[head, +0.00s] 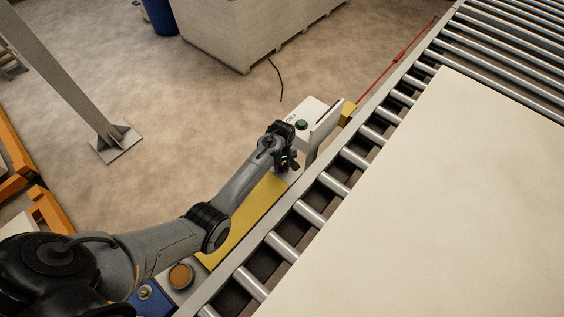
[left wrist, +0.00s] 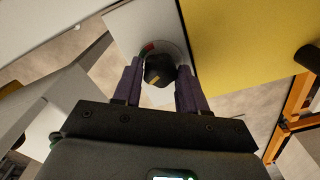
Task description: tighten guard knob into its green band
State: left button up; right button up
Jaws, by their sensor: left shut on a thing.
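The guard knob (left wrist: 158,68) is a dark knob with a yellowish mark on its face, in the left wrist view. It sits on a pale plate (left wrist: 128,32) with a round dial behind it. A small red patch (left wrist: 149,47) and a green band (left wrist: 142,55) show at the dial's upper left. I cannot tell exactly where the mark points. My left gripper (left wrist: 158,82) has one finger on each side of the knob and is shut on it. In the head view my left gripper (head: 288,160) is beside the yellow guard panel, and the knob is hidden there.
A yellow panel (head: 245,218) lies along the roller conveyor (head: 310,212), and a white box with a green button (head: 302,125) stands just beyond my gripper. A large pale board (head: 450,190) covers the rollers at right. The floor at left is mostly clear.

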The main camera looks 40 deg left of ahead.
pick_arm(q)
jog(key=shift+r+m+p, duration=0.25)
jog(key=shift+m+p, duration=0.8)
jog(key=shift+m, duration=0.05)
jog(key=shift+m+p, duration=0.55)
jog(key=shift+m, duration=0.25)
jog(key=shift+f+m+p, duration=0.1)
jog(key=shift+m+p, duration=0.45)
jog(key=shift+m, duration=0.55)
jog(key=shift+f+m+p, duration=0.1)
jog(key=shift+m+p, duration=0.25)
jog(key=shift+m, duration=0.55)
jog(key=o, duration=1.1)
jog(key=shift+c, duration=0.2)
